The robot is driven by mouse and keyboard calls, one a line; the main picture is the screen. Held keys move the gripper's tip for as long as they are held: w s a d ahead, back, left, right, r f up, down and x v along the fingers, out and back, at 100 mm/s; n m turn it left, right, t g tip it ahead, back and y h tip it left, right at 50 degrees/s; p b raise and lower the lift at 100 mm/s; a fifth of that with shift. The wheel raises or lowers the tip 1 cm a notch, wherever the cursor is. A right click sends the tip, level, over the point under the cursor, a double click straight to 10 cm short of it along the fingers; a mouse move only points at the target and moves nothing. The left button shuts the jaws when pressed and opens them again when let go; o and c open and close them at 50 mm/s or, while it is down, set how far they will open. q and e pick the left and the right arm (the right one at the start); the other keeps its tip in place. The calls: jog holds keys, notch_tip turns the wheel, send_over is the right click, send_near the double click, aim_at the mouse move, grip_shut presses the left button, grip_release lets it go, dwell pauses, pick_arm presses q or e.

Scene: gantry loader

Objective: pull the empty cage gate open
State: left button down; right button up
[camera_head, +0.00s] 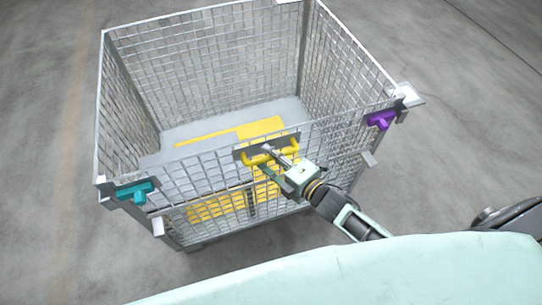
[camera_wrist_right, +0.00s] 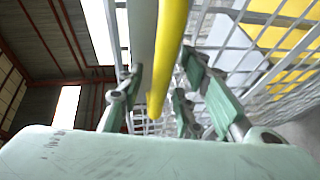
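The wire mesh cage (camera_head: 205,35) stands empty on the floor. Its front gate (camera_head: 205,178) is upright and in line with the side walls. A yellow handle (camera_head: 287,151) is mounted on a grey plate at the middle of the gate's top edge. A teal latch (camera_head: 136,191) is at the gate's left end and a purple latch (camera_head: 381,120) at its right end. My right gripper (camera_head: 268,160) is at the yellow handle. In the right wrist view, the yellow bar (camera_wrist_right: 168,50) runs between its spread fingers (camera_wrist_right: 165,90), with gaps showing beside it. My left gripper is out of view.
The grey concrete floor (camera_head: 450,100) around the cage is clear. Grey brackets (camera_head: 409,95) jut out at the cage's right front corner. Yellow markings (camera_head: 262,128) show on the cage's base.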

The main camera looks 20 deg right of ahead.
grip_shut()
dwell(0.3)
